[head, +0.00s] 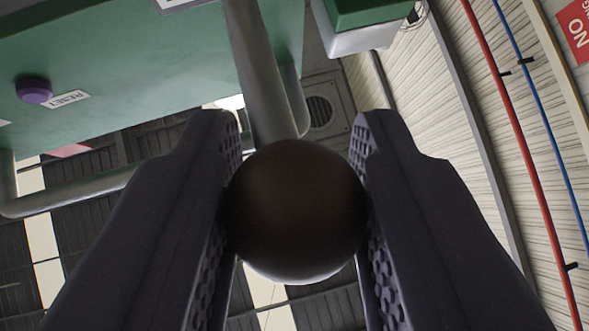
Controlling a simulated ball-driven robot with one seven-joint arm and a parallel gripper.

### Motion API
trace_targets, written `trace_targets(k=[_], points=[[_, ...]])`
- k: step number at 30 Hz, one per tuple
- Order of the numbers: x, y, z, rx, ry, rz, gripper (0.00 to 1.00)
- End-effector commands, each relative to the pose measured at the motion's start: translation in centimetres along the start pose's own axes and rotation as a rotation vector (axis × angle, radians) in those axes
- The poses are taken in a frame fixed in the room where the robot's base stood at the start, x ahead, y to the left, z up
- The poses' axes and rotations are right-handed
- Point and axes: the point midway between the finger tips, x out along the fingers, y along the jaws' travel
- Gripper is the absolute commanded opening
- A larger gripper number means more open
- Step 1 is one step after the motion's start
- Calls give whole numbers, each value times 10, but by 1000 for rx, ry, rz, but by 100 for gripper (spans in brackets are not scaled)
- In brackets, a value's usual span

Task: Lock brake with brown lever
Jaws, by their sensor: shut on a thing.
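The brown lever's round, dark knob (297,212) is in the middle of the head view. My gripper (297,200) has one dark, textured finger on each side of the knob, and both inner pads touch it. The gripper is shut on the knob. A grey metal rod (262,75) runs from the top edge of the picture down to behind the knob. The knob hides where the rod ends, so I cannot tell whether the two are joined. No part clearly readable as the brake shows.
A green panel (150,50) with a purple button (34,90) and a RESET label (64,99) fills the upper left. A grey pipe rail (70,195) runs below it. A green and white box (362,22) is at the top. Red (515,140) and blue (545,110) pipes line the right wall.

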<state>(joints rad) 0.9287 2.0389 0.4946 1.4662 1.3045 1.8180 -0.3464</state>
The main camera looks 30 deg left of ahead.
Motion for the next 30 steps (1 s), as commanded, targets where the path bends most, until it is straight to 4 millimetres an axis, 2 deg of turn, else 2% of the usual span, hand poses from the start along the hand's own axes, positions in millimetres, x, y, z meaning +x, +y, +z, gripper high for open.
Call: trace_targets(k=[17,18,20,30], points=[[-1,0,-3,-5,-33,7,0],[-1,0,-3,-5,-33,7,45],[-1,0,-3,-5,-33,7,58],[-4,0,-4,-4,-31,6,59]])
